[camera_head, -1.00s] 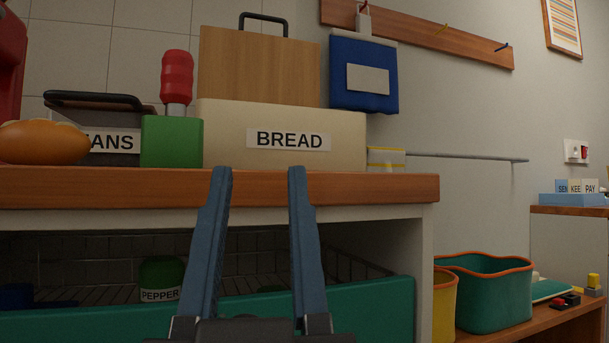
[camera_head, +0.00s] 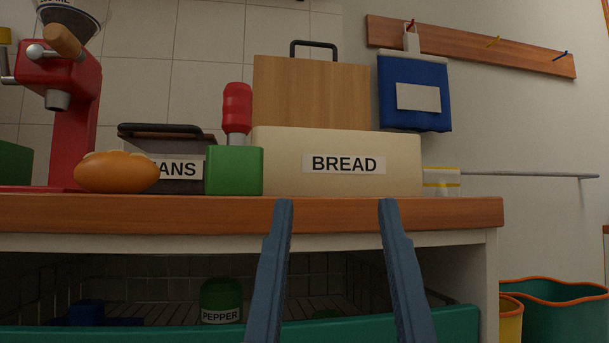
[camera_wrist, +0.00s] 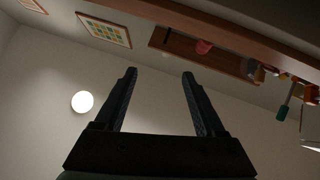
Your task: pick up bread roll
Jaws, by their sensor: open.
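The bread roll (camera_head: 117,172) is orange-brown with pale marks on top. It lies on the wooden counter (camera_head: 150,213) at the left in the head view, close to the counter's front edge. My gripper (camera_head: 336,202) is open and empty, its two blue fingers pointing up in front of the counter edge. It is well to the right of the roll, below the bread box. In the wrist view my gripper (camera_wrist: 160,74) shows open with nothing between the fingers, and I cannot make out the roll there.
A bin labelled "ANS" (camera_head: 184,170) stands behind the roll, with a green block (camera_head: 235,171) to its right. The cream BREAD box (camera_head: 400,165) is farther right. A red coffee machine (camera_head: 73,125) stands left. A teal drawer front (camera_head: 458,320) lies below the counter.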

